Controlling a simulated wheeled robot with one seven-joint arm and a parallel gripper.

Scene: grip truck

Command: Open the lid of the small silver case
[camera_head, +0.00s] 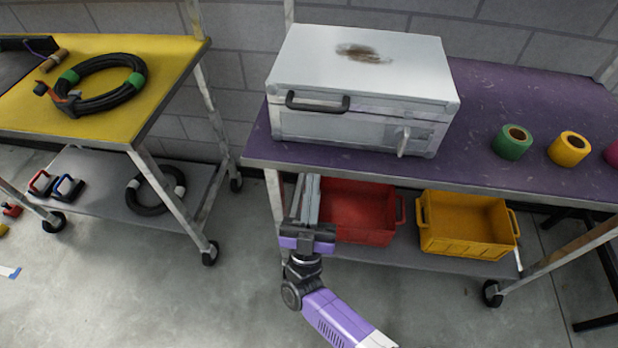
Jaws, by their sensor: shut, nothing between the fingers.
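The silver case (365,75) sits on the purple top of the cart on the right, near its left end. Its lid is down and has a brown smudge on top. A dark handle (317,102) is on the front at the left, and a metal latch (403,141) is at the front right. My gripper (307,186) is below and in front of the case, at the front left edge of the cart, with its fingers pointing up. It is shut and empty, apart from the case.
The purple cart top (485,95) holds a green tape roll (512,142), a yellow tape roll (569,148) and a pink one at the edge. A red bin (358,210) and a yellow bin (467,225) stand on the lower shelf. A yellow-topped cart (165,62) with a coiled cable is at left.

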